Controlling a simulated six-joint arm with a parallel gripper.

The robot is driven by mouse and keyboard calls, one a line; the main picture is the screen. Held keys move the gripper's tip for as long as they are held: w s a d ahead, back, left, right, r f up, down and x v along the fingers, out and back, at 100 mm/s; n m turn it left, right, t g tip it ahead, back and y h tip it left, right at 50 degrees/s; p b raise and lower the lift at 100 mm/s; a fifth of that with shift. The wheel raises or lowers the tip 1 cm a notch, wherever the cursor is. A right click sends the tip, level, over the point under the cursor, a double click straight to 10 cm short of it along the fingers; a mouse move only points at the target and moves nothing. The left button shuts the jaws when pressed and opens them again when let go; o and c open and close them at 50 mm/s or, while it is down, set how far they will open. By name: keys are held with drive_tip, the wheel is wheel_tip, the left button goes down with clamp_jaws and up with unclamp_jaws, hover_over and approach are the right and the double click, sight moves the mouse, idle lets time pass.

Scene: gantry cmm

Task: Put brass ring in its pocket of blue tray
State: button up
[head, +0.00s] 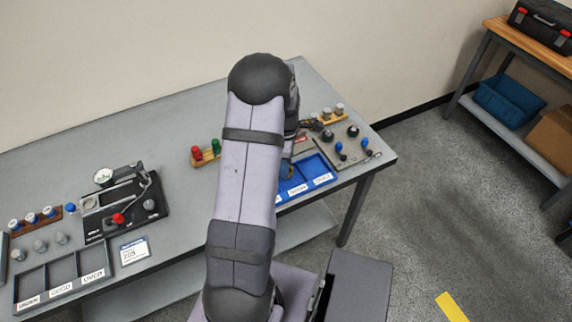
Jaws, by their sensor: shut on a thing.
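The blue tray (308,182) lies at the right part of the grey table, with white labels along its front edge. My arm covers its left part, so only some of its pockets show. My gripper (288,164) is just left of the visible pockets, low over the tray and mostly hidden behind my arm. It is shut on the brass ring (290,173), of which only a small gold-brown sliver shows. I cannot tell whether the ring touches the tray.
A grey panel with knobs (347,146) stands right of the tray. A black gauge fixture (123,205) and a grey labelled tray (63,272) are at the left.

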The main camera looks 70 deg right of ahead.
drive_tip(key=shift+f, duration=0.15)
drive_tip(key=o, duration=1.2)
drive_tip(key=o, duration=0.4)
drive_tip(key=shift+r, duration=0.2)
drive_tip(key=shift+r+p, duration=2.75)
drive_tip(key=shift+r, duration=0.6)
